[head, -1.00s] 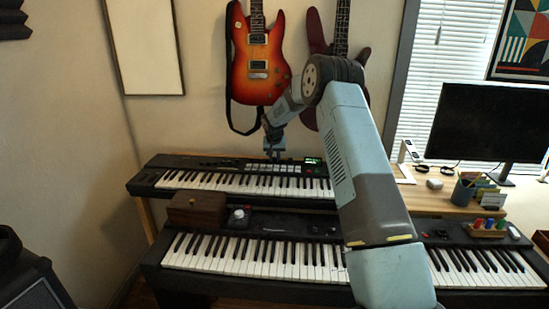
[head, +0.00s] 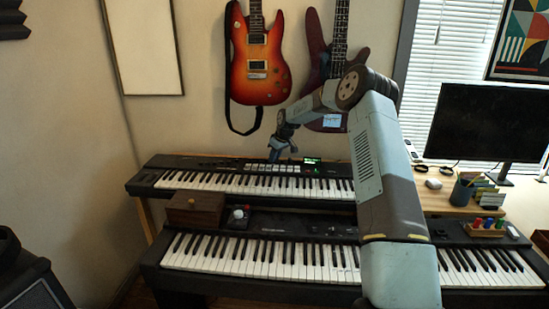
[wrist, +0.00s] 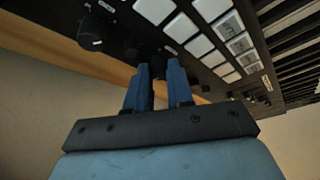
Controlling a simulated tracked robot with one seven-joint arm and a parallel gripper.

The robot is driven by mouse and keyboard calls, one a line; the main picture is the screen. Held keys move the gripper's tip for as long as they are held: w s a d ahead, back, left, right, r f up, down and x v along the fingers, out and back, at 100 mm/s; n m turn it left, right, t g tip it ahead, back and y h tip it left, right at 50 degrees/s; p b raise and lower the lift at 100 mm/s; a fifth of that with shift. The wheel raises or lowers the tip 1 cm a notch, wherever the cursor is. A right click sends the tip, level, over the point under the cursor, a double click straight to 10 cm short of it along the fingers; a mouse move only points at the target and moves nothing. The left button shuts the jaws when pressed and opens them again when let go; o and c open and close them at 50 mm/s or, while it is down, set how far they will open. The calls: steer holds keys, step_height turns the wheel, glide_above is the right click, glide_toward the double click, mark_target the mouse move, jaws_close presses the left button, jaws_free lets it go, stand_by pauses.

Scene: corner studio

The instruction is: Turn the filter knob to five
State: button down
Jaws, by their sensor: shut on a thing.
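The upper keyboard (head: 250,182) has a black control panel with pads and a lit green display (head: 312,160). My gripper (head: 284,152) is at this panel, tilted, left of the display. In the wrist view its two blue fingers (wrist: 160,66) are shut on a small black knob between them, which they mostly hide. A larger black knob (wrist: 97,30) with a white mark stands to the left of the fingers, apart from them. The knob labels and the scale numbers are too small or dark to read.
White pads (wrist: 195,45) lie close to the right of the fingers. The lower keyboard (head: 265,255) stands in front, with a brown wooden box (head: 195,210) on its left end. Two guitars (head: 262,60) hang on the wall behind. A monitor (head: 490,122) stands at right.

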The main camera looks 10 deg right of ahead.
steer(key=shift+d+n, duration=0.2)
steer(key=shift+n, duration=0.3)
steer(key=c, duration=1.3)
jaws_free()
steer(key=shift+a, duration=0.1)
steer(key=v, duration=1.3)
steer(key=shift+d+r, duration=0.3)
steer(key=shift+d, duration=0.05)
steer(key=shift+w, duration=0.1)
